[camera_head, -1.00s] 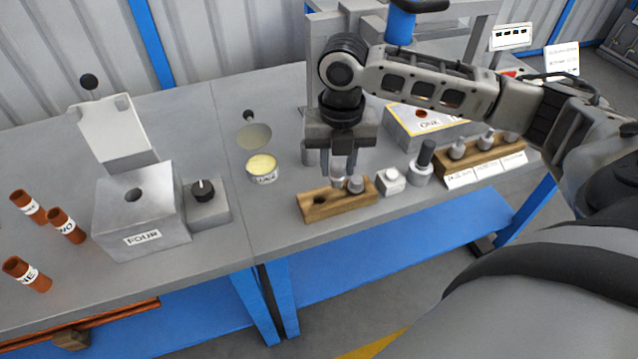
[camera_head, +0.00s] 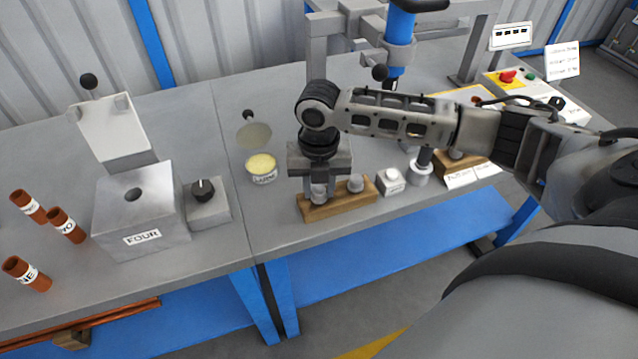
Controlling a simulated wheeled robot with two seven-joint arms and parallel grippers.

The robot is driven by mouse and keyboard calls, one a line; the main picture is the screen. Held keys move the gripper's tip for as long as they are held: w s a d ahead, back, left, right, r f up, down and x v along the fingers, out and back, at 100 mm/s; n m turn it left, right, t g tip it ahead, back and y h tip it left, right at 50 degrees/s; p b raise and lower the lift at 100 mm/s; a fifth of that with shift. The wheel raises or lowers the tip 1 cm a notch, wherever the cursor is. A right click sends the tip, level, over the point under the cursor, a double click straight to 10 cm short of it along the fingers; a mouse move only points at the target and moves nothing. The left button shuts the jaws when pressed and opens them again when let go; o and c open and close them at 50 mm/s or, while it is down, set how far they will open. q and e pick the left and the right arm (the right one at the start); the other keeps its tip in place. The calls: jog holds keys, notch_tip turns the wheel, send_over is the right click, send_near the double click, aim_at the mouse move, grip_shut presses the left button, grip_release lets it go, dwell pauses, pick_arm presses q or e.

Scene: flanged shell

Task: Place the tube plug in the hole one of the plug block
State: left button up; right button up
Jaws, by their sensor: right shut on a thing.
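The wooden plug block (camera_head: 340,206) lies near the front edge of the table. My right gripper (camera_head: 318,186) points down over the block's left end, shut on a grey tube plug (camera_head: 318,193). The held plug is at the left hole, low against the block. The gripper hides the hole, so I cannot tell how deep the plug sits. My left gripper is not in view.
A small white-grey block (camera_head: 390,181) and a dark-handled piece (camera_head: 421,168) stand right of the plug block. A yellow-topped tin (camera_head: 261,168) stands to its left. The box marked FOUR (camera_head: 140,220) and several orange tubes (camera_head: 66,226) are further left.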

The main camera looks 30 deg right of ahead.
aim_at(319, 187)
jog(key=o, duration=1.1)
notch_tip(319, 187, up, 12)
jog(key=shift+r, duration=0.15)
